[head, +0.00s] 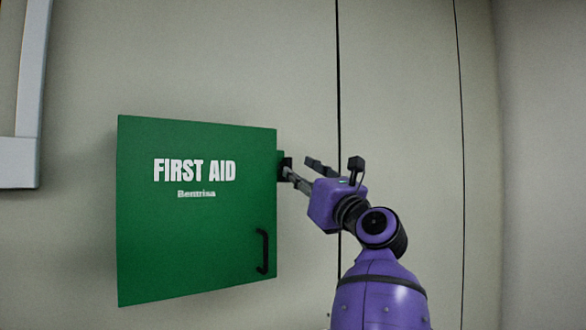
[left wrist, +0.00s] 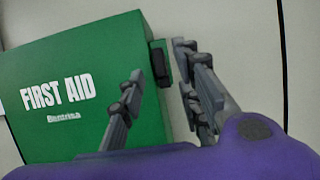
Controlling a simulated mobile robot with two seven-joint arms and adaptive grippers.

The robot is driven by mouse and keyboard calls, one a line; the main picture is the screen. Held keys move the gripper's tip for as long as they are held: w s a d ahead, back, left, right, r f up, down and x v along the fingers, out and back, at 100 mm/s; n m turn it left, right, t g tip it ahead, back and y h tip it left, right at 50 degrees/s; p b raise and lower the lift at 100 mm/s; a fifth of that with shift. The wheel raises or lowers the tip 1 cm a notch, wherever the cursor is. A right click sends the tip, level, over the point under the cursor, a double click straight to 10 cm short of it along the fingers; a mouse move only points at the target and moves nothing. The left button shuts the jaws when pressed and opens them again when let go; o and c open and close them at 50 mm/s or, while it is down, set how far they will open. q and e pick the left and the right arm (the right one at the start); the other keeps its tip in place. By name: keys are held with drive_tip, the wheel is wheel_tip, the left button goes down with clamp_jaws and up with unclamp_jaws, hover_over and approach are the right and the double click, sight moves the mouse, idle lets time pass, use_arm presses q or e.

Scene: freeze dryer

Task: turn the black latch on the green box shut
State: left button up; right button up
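The green box (head: 200,220), marked FIRST AID, is mounted on the wall left of centre in the head view, and its front looks closed. The black latch (left wrist: 160,63) sits on a small green tab at the box's right edge in the left wrist view. In the head view the latch (head: 286,163) is small and partly covered by a finger. My left gripper (head: 297,168) is open at the box's upper right edge, its fingertips on either side of the latch in the wrist view. I cannot tell whether a finger touches it. My right gripper is out of view.
A black handle (head: 263,251) stands out from the lower right of the box's front. A pale frame (head: 20,160) is on the wall at the far left. The wall right of the box is bare apart from dark vertical seams.

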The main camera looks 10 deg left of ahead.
use_arm(q)
drive_tip(key=shift+p+x, duration=0.3)
drive_tip(key=shift+x, duration=2)
drive_tip(key=shift+f, duration=0.1)
